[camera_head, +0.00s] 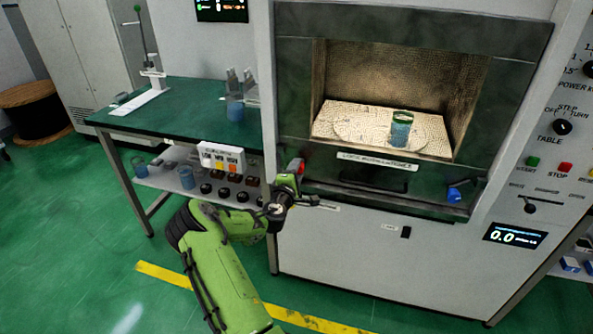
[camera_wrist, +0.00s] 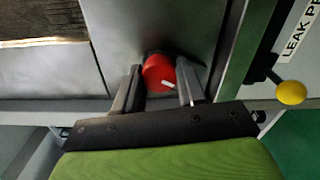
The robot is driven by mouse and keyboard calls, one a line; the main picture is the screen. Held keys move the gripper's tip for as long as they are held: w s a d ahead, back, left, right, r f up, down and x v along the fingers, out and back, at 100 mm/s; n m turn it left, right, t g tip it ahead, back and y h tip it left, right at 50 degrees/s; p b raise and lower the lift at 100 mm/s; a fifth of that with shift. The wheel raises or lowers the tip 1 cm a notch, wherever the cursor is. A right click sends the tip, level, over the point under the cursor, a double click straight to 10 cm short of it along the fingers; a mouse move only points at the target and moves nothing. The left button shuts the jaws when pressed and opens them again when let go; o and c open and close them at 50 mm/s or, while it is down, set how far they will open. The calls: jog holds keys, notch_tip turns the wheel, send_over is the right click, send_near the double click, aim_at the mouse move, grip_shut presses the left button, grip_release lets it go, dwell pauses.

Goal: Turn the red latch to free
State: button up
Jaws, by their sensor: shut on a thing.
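The red latch (camera_wrist: 158,72) shows in the wrist view as a round red knob with a white mark, low on the dark panel beside the chamber opening. My gripper (camera_wrist: 160,88) is shut on it, with one dark finger on each side of the knob. In the head view the red latch (camera_head: 299,166) is a small red patch at the lower left corner of the microwave front, partly hidden by my gripper (camera_head: 291,174). The exact angle of the latch is hard to tell.
A blue latch (camera_head: 454,194) sits at the lower right of the front. A beaker (camera_head: 401,135) with blue liquid stands inside the lit chamber (camera_head: 440,75). A yellow-ended lever (camera_wrist: 291,92) is right of my gripper. A green-topped bench (camera_head: 180,115) stands left.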

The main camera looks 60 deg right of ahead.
dwell(0.3)
jog(key=o, duration=1.1)
jog(key=shift+a, duration=0.1)
jog(key=a, duration=0.5)
jog(key=s+a, duration=0.1)
jog(key=a, duration=0.4)
jog(key=s+a+b, duration=0.1)
jog(key=a, duration=0.4)
jog(key=shift+s+a, duration=0.2)
